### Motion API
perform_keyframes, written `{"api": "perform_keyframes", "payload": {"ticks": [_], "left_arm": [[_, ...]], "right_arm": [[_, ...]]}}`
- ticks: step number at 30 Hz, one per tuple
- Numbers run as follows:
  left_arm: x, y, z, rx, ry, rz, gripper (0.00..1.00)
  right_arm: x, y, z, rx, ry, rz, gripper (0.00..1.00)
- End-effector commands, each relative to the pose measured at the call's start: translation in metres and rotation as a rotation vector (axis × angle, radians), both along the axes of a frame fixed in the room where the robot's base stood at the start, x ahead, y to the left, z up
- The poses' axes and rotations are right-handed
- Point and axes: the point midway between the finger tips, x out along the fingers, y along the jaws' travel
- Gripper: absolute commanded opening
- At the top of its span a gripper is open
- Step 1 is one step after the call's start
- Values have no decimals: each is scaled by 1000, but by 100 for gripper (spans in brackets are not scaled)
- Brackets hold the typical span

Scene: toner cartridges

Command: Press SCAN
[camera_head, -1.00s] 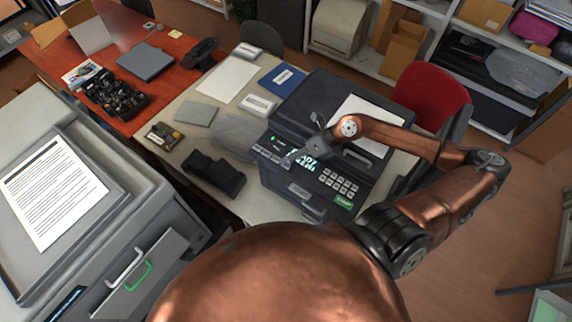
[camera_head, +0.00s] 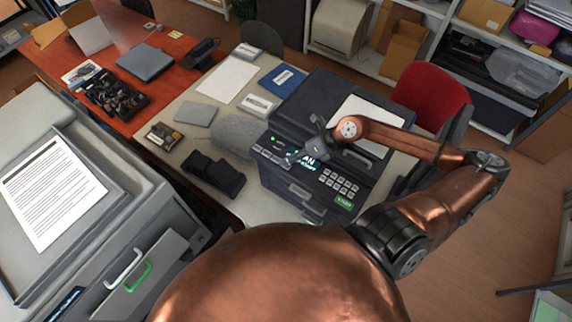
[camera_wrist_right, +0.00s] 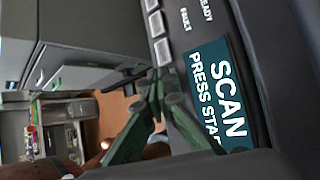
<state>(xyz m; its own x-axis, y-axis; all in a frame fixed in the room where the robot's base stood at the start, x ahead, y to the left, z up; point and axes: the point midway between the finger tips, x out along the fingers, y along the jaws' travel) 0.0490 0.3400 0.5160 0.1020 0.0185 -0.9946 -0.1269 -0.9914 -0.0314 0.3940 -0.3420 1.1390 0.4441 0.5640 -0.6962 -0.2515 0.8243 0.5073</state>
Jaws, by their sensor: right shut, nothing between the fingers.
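The dark grey printer (camera_head: 300,100) stands on the pale desk, its control panel facing me. Its lit display (camera_head: 309,163) is partly hidden by my gripper; in the wrist view the display (camera_wrist_right: 215,95) reads SCAN and PRESS STA, the rest cut off. A row of grey buttons (camera_head: 272,155) lies left of the display; these buttons (camera_wrist_right: 162,50) also show in the wrist view. My right gripper (camera_head: 296,158) is shut and empty, its fingertips (camera_wrist_right: 156,90) close to the button row. I cannot tell whether they touch a button. My left gripper is not in view.
A keypad (camera_head: 340,184) and a green key (camera_head: 344,204) sit right of the display. A black cartridge-like part (camera_head: 213,173) lies left of the printer. A large grey machine (camera_head: 150,195) fills the left. A red chair (camera_head: 432,88) stands behind.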

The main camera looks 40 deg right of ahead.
Motion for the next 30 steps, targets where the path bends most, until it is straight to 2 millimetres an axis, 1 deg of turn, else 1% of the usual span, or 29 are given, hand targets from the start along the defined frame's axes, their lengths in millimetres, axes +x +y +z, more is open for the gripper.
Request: {"api": "perform_keyframes", "payload": {"ticks": [11, 14, 22, 30], "left_arm": [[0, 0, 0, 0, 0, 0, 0], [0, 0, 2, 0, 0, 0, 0], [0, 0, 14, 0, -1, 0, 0], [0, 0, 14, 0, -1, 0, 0]], "right_arm": [[0, 0, -1, 0, 1, 1, 0], [-1, 0, 1, -1, 2, 1, 0], [-1, 0, 15, 0, 1, 1, 0], [-1, 0, 14, 0, 1, 1, 0]]}}
